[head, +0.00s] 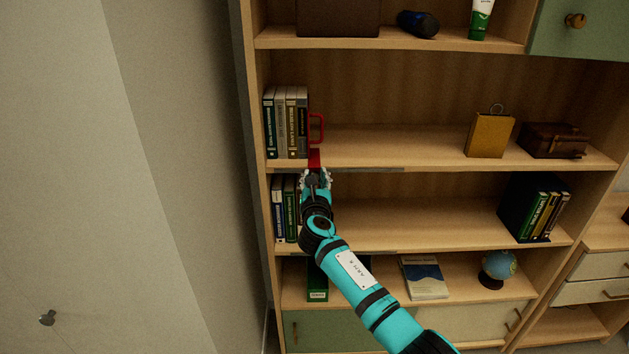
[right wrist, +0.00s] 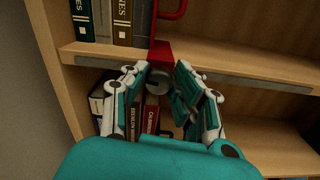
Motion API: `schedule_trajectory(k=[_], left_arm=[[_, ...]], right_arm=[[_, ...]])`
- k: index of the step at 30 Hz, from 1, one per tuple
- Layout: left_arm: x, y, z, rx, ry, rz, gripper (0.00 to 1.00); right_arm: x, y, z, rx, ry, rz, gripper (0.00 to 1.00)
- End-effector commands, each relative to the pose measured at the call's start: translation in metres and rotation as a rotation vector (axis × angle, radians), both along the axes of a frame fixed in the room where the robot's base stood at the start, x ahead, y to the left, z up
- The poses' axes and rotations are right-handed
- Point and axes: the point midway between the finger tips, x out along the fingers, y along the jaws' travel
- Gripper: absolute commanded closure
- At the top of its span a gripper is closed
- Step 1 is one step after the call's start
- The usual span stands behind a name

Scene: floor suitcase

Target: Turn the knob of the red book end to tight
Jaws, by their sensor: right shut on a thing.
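The red book end (head: 314,157) stands at the right end of a row of books on the middle shelf, its red loop upright. It also shows in the right wrist view (right wrist: 162,50), where it reaches down over the shelf's front edge. Its round grey knob (right wrist: 157,82) sits below that edge. My right gripper (head: 316,176) is at the shelf edge under the book end. In the right wrist view my right gripper (right wrist: 160,73) has its fingertips on both sides of the knob, shut on it. In the head view the gripper hides the knob. My left gripper is not in view.
Upright books (head: 286,124) stand left of the book end, and more books (head: 284,210) stand on the shelf below, close behind my gripper. The wooden side panel (head: 258,150) is at the left. The shelf right of the book end is clear up to a yellow-brown box (head: 487,135).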

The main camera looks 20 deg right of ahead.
Motion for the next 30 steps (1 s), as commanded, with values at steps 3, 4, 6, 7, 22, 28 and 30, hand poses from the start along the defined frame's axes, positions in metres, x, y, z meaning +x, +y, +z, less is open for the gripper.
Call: schedule_trajectory(k=[3,4,6,7,22,28,30], left_arm=[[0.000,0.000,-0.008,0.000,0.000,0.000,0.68],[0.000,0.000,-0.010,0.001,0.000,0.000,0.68],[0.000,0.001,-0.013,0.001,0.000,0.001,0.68],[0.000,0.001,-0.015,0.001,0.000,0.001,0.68],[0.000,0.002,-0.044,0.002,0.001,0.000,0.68],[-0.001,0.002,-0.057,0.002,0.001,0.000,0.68],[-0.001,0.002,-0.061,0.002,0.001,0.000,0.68]], right_arm=[[0.000,0.000,-0.003,0.093,-0.028,0.000,1.00],[0.000,0.000,-0.003,0.120,-0.035,0.000,1.00],[0.000,0.000,-0.003,0.184,-0.052,0.000,1.00],[0.000,0.000,-0.003,0.210,-0.061,0.000,1.00],[-0.001,-0.001,-0.005,0.670,-0.192,-0.001,1.00],[-0.001,-0.002,-0.005,0.853,-0.245,-0.001,1.00],[-0.001,-0.002,-0.005,0.916,-0.263,-0.001,1.00]])
